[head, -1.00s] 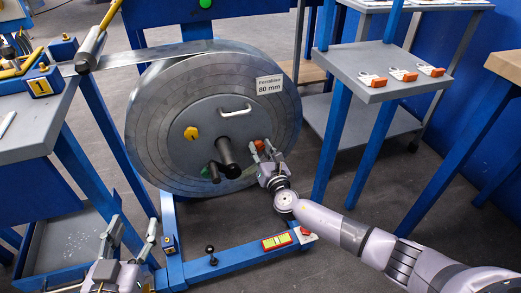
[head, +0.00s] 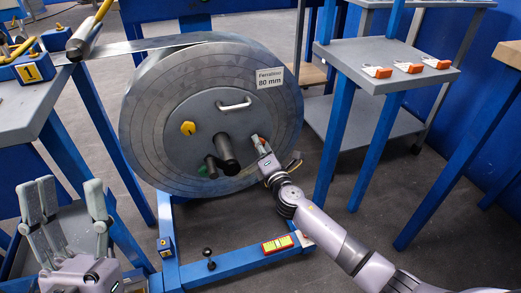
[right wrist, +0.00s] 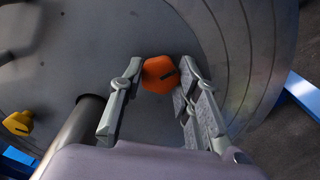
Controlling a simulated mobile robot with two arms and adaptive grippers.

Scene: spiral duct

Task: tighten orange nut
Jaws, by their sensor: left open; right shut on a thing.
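The orange nut (right wrist: 160,75) sits on the face of the large grey reel (head: 160,150), right of the dark central shaft (head: 226,155). It has a dark mark on its right side. My right gripper (head: 257,142) reaches the reel face and hides most of the nut in the head view. In the right wrist view its fingers (right wrist: 158,82) stand on either side of the nut and are shut on it. My left gripper (head: 72,200) is open and empty at the lower left, away from the reel.
A grey shelf (head: 360,55) with several orange-and-white clamps stands at right. A blue frame (head: 225,262) runs below. A workbench (head: 25,110) stands left.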

